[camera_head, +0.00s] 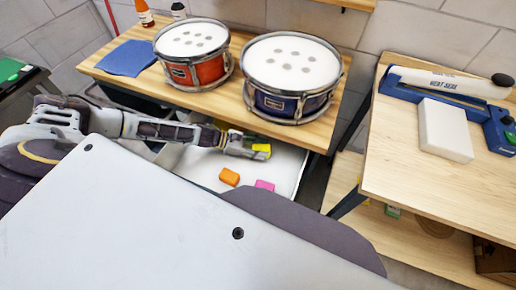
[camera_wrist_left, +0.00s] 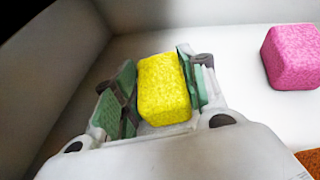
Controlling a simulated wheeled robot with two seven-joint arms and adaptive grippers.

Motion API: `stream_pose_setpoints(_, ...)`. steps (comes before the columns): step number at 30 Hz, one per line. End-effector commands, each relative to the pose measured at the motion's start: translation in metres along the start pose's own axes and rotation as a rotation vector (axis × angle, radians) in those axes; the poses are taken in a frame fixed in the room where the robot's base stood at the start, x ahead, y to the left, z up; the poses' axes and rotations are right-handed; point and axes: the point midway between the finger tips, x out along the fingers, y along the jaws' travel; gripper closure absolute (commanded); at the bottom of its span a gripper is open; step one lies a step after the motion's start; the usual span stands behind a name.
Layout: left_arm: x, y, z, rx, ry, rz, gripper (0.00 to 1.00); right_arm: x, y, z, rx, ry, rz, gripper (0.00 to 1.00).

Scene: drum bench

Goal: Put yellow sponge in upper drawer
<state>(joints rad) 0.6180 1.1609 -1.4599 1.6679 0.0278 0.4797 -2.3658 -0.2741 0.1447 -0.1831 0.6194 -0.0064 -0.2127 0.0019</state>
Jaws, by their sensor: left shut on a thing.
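The yellow sponge (camera_head: 262,148) is at the tip of my left gripper (camera_head: 258,152), over the open white drawer (camera_head: 203,166) under the drum bench. In the left wrist view the yellow sponge (camera_wrist_left: 164,90) sits between the two green-padded fingers, which are shut on it, with the drawer's white walls around. I cannot tell whether it touches the drawer floor. An orange sponge (camera_head: 229,177) and a pink sponge (camera_head: 264,185) lie in the drawer. The pink sponge (camera_wrist_left: 290,57) also shows at the right of the wrist view. My right gripper is not in view.
A red drum (camera_head: 195,72) and a blue drum (camera_head: 290,102) stand on the wooden bench (camera_head: 222,108) above the drawer, beside a blue cloth (camera_head: 126,58). At the right, a wooden table (camera_head: 400,160) holds a heat sealer (camera_head: 440,82) and a white block (camera_head: 445,130).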

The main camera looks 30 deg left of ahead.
Motion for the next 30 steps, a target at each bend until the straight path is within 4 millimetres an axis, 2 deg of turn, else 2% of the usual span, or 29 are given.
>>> stream_pose_setpoints(7, -0.001, 0.009, -0.014, -0.001, 0.0, -0.001, 0.71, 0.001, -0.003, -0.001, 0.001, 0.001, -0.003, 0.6)
stream_pose_setpoints(24, 0.0, 0.009, -0.018, -0.002, -0.001, -0.001, 0.71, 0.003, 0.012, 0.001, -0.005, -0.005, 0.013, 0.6)
stream_pose_setpoints(25, 0.0, 0.009, -0.017, -0.002, -0.001, -0.001, 0.54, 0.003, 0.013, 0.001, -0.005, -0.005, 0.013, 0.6)
stream_pose_setpoints(29, 0.0, 0.009, -0.017, -0.002, -0.001, -0.001, 0.37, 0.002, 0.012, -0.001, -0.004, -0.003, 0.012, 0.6)
stream_pose_setpoints(30, 0.0, 0.009, -0.017, -0.002, -0.001, -0.001, 0.36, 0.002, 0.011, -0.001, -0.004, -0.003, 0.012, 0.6)
